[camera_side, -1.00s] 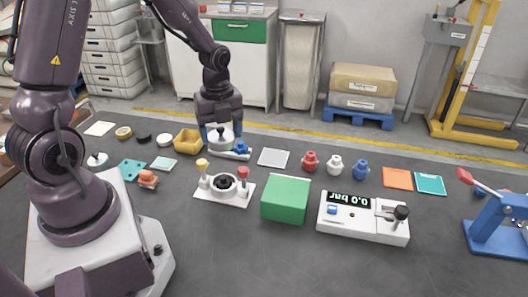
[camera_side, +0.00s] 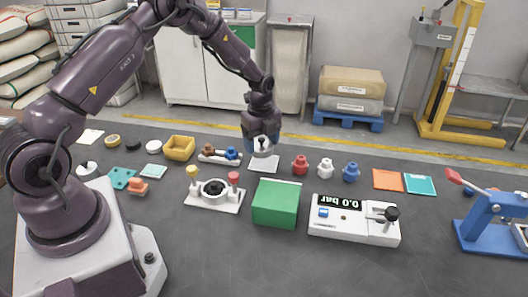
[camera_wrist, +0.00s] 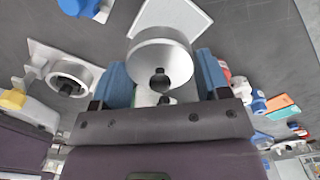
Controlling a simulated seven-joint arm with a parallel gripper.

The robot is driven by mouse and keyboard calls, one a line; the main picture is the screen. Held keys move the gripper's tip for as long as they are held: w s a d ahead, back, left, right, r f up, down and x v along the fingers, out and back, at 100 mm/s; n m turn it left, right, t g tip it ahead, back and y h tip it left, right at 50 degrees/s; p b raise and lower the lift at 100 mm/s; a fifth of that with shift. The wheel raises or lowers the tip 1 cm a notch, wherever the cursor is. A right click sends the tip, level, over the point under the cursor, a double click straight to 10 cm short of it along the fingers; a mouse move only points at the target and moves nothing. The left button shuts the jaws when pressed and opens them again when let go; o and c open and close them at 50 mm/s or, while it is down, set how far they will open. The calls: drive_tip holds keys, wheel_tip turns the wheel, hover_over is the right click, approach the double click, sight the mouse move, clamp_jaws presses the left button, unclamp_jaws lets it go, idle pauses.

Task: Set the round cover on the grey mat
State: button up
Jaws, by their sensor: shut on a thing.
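The round cover (camera_side: 263,148) is a silver disc with a dark knob. My gripper (camera_side: 262,143) is shut on it and holds it over the grey mat (camera_side: 268,167), a flat light square on the dark table. In the wrist view, the cover (camera_wrist: 150,47) sits between the blue fingers of my gripper (camera_wrist: 165,82), knob towards the camera. The grey mat (camera_wrist: 195,17) shows behind it, partly hidden by it. I cannot tell how large the gap between cover and mat is.
A white stand with blue and brown parts (camera_side: 220,156) is just left of the mat. The white grinder base (camera_side: 214,196) and green box (camera_side: 276,204) are in front. Red (camera_side: 300,165), white (camera_side: 325,168) and blue (camera_side: 351,172) pieces stand to the right.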

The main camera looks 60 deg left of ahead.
sight(264, 144)
drive_tip(key=shift+w+a+f, duration=0.15)
drive_tip(key=shift+w+f, duration=0.3)
drive_tip(key=shift+f, duration=0.1)
drive_tip(key=shift+w+f, duration=0.1)
drive_tip(key=shift+f, duration=1.55)
drive_tip(key=o, duration=1)
drive_tip(key=shift+f, duration=0.15)
drive_tip(key=shift+c, duration=0.2)
